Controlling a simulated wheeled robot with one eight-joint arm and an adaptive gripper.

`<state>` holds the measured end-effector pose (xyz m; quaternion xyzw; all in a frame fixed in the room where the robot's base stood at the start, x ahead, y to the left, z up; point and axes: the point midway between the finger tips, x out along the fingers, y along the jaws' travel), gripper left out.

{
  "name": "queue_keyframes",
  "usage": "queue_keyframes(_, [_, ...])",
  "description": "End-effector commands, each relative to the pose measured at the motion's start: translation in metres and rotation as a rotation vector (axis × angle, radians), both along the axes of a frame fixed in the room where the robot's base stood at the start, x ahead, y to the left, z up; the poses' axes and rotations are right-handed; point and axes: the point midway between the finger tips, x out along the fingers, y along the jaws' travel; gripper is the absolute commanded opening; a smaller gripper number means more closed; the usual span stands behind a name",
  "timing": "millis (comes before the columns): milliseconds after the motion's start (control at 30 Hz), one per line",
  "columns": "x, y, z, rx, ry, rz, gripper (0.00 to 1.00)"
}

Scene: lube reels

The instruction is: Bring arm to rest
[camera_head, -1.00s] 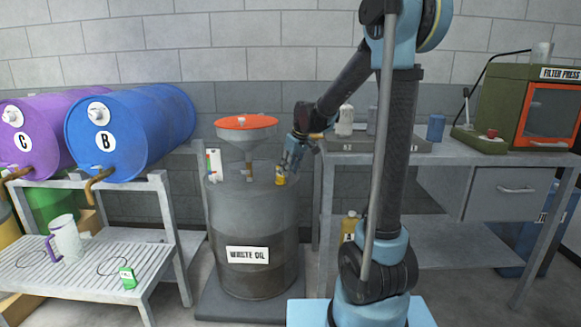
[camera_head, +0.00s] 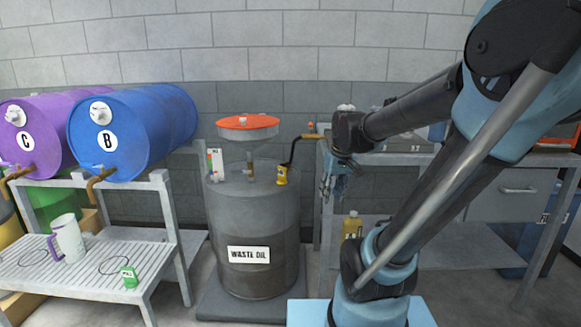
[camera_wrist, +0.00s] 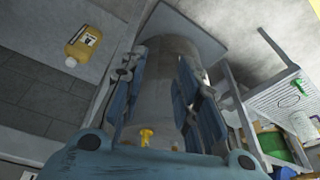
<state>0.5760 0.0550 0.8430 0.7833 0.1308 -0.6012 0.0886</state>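My gripper (camera_head: 331,188) hangs from the bent arm to the right of the waste oil drum (camera_head: 249,215), in front of the workbench. It points down and appears apart from the drum. In the wrist view my gripper's (camera_wrist: 160,95) two blue-grey finger sets stand well apart with nothing held between them. The grey drum (camera_wrist: 172,60) shows in the gap behind them. A yellow fitting (camera_head: 281,176) with a black crank and brown handle (camera_head: 306,137) stands on the drum's top. The yellow fitting also shows low in the wrist view (camera_wrist: 146,136).
A red-topped funnel (camera_head: 247,123) stands on the drum. The workbench (camera_head: 440,160) and a yellow bottle (camera_head: 352,225) are at right.

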Motion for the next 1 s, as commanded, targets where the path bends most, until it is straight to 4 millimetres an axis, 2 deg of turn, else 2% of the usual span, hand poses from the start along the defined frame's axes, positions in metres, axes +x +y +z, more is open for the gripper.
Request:
queue_keyframes(33, [-0.014,-0.006,-0.005,-0.004,0.005,-0.023,0.29])
queue_keyframes(200, [-0.055,-0.023,-0.022,-0.011,0.023,-0.101,0.29])
queue_keyframes(500, [-0.118,-0.046,-0.059,-0.028,0.051,-0.233,0.29])
queue_keyframes(700, [-0.14,-0.054,-0.076,-0.035,0.062,-0.284,0.29])
queue_keyframes(1000, [-0.144,-0.056,-0.079,-0.036,0.065,-0.296,0.29])
